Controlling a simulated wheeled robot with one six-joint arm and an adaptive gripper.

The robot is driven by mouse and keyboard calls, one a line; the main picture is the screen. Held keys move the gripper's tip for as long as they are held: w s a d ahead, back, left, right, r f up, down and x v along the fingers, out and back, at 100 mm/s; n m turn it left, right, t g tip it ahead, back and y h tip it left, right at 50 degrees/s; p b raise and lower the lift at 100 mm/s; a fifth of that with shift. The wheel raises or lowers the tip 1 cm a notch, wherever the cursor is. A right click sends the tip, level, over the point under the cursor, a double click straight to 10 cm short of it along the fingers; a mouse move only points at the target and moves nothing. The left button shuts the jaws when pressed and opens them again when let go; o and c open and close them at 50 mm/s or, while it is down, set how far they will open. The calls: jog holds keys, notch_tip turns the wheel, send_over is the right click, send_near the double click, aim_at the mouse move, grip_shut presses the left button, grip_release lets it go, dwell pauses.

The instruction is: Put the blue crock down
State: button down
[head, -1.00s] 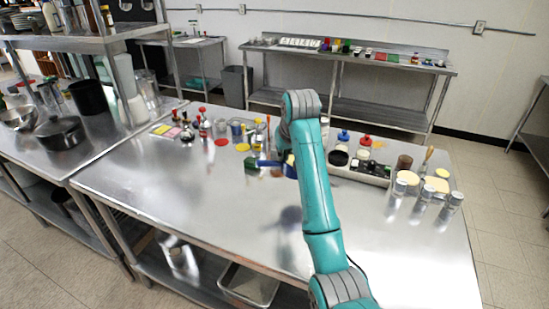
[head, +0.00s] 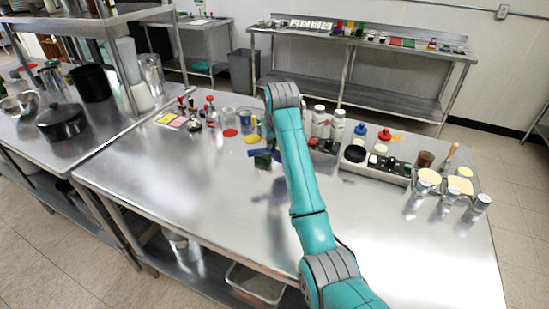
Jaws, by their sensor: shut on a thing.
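My teal arm reaches over the steel table (head: 170,190) in the head view and bends down on its far side. My gripper (head: 270,142) is mostly hidden behind the arm, shut on the blue crock (head: 257,152). Only a small dark-blue part of the crock shows, left of the arm, so its tilt is unclear. A dark green item (head: 263,161) shows just below it. A dark shadow or reflection lies on the steel below; I cannot tell whether the crock touches the table.
Bottles and coloured discs, including a red disc (head: 230,133) and a yellow disc (head: 252,139), stand behind. A grey tray (head: 392,178) and several jars (head: 481,203) are at right. A black pot (head: 61,121) stands on the left counter. The table's front left is bare.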

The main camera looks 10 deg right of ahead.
aim_at(273, 153)
jog(key=shift+f, duration=3.05)
jog(key=c, duration=1.3)
grip_release()
jog(key=shift+f, duration=0.1)
